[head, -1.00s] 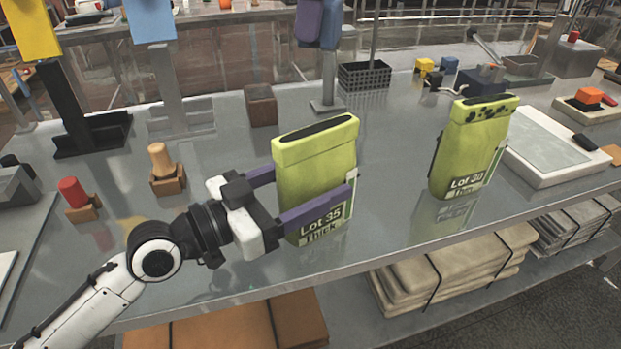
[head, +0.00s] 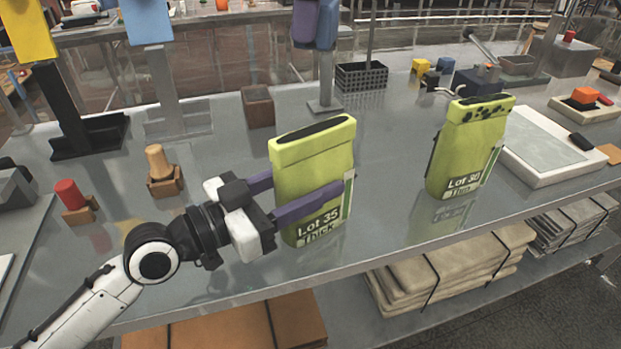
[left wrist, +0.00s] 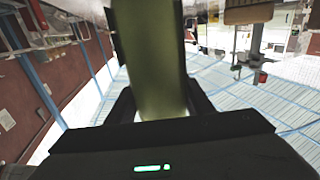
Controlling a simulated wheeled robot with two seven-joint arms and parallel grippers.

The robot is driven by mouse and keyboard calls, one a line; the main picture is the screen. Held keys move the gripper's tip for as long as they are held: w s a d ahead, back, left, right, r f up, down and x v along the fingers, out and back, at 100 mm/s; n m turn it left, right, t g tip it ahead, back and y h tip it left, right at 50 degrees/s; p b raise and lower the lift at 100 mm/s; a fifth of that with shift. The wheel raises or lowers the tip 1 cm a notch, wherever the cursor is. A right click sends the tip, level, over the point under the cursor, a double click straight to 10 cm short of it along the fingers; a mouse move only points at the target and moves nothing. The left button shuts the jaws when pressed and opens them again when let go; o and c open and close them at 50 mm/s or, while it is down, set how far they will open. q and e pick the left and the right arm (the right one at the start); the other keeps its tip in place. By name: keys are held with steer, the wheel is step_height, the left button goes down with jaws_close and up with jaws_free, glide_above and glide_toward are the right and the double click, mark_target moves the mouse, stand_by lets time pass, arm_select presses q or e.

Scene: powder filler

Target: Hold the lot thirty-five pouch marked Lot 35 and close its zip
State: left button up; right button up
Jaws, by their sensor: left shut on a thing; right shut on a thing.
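The Lot 35 pouch (head: 312,160) is yellow-green and upright, with a long dark slot along its top. Its label reads "Lot 35 Thick" near the bottom front. My left gripper (head: 300,192) comes from the left and is shut on the pouch's body, one purple finger across the front above the label, the other at the back. The front finger hides part of the pouch. In the left wrist view the pouch (left wrist: 150,60) is a blurred green band between the dark fingers; its top and label cannot be made out. My right gripper is not seen in either view.
A similar Lot 30 pouch (head: 468,150) with dark spots on top stands to the right. Beyond it is a white tray (head: 555,150). Wooden-based pegs (head: 163,172) and several stands (head: 85,135) are at left and back. The shiny table's front edge lies close below.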

mark_target(309, 127)
stand_by(0.5)
steer(key=shift+s+a+f+m, duration=0.1)
steer(key=shift+a+f+m, duration=0.2)
steer(key=shift+a+m, duration=0.1)
steer(key=shift+s+a+f+m+t, duration=0.1)
steer(key=shift+s+a+f+m, duration=0.4)
steer(key=shift+f, duration=1.15)
steer(key=shift+s+a+f+m+t, duration=0.1)
steer(key=shift+s+a+f+m, duration=0.15)
steer(key=shift+a+f+m, duration=0.9)
steer(key=shift+s+d+f+m+t, duration=0.15)
steer(key=shift+s+f+m, duration=0.15)
steer(key=shift+f, duration=1.8)
steer(key=shift+f, duration=0.6)
steer(key=shift+w+d, duration=0.6)
steer(key=shift+d, duration=0.35)
steer(key=shift+w+d+r, duration=0.1)
steer(key=shift+w+d, duration=0.55)
steer(key=shift+d, duration=0.25)
